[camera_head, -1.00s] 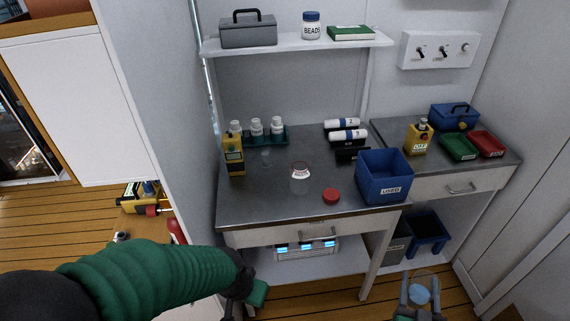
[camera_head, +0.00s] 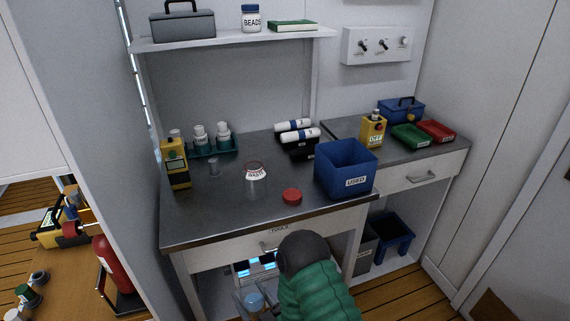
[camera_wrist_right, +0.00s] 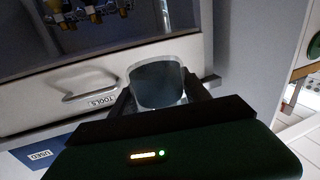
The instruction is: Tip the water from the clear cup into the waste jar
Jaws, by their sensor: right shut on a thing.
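The clear cup with bluish liquid (camera_head: 255,301) is low in front of the bench, below the drawer, at the bottom of the head view. My right gripper (camera_head: 252,308) is shut on it. In the right wrist view the cup (camera_wrist_right: 157,85) sits between the two fingers, in front of the drawer front. The waste jar (camera_head: 256,182) is a clear jar with a white label and a reddish rim, open and upright on the bench. A red lid (camera_head: 292,196) lies to its right. My left gripper is out of view.
A blue bin labelled USED (camera_head: 346,169) stands right of the jar. The bench front edge and drawer handle (camera_head: 268,247) are above the cup.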

